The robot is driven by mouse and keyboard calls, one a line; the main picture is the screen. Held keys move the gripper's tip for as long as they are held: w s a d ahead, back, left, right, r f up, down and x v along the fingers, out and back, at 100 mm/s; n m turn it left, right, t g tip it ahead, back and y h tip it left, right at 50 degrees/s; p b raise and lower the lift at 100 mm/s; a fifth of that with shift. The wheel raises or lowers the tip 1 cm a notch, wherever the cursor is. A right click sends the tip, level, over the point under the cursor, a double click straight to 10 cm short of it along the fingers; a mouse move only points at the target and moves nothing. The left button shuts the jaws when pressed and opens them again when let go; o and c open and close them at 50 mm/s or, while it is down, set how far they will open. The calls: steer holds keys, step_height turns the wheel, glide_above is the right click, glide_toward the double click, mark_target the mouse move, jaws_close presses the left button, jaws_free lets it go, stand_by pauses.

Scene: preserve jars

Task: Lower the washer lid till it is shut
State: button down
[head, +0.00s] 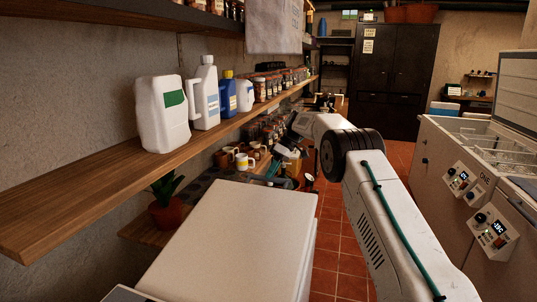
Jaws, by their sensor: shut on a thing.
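The washer lid (228,240) is the broad white panel in the lower middle of the head view. Its top face and right edge show, and it looks flat or only slightly tilted; I cannot tell if a gap is left under it. My arm reaches in from the lower right and bends back at the wrist. My gripper (272,180) is at the lid's far edge, small and dark in the picture. It is shut on the lid there, though the fingertips are partly hidden and the contact is hard to see.
A wooden shelf (60,200) along the left wall carries white jugs (162,112), a blue bottle (228,92) and several jars. A potted plant (167,205) and mugs (243,162) stand lower, beside the lid. Chest freezers (440,150) line the right. Tiled floor (330,240) lies between.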

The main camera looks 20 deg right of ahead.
steer(key=shift+w+d+f, duration=0.15)
steer(key=shift+w+f, duration=0.1)
steer(key=shift+f, duration=0.3)
steer(key=shift+w+d+f, duration=0.15)
steer(key=shift+w+f, duration=0.05)
steer(key=shift+f, duration=0.35)
steer(key=c, duration=1.9)
jaws_free()
steer(key=shift+d, duration=0.15)
steer(key=shift+c, duration=0.2)
steer(key=o, duration=0.6)
steer(key=shift+o, duration=0.2)
steer(key=shift+a, duration=0.2)
steer(key=s+v, duration=0.1)
steer(key=v, duration=0.6)
steer(key=shift+w+d+r, duration=0.25)
steer(key=shift+w+r, duration=0.1)
steer(key=shift+w, duration=0.15)
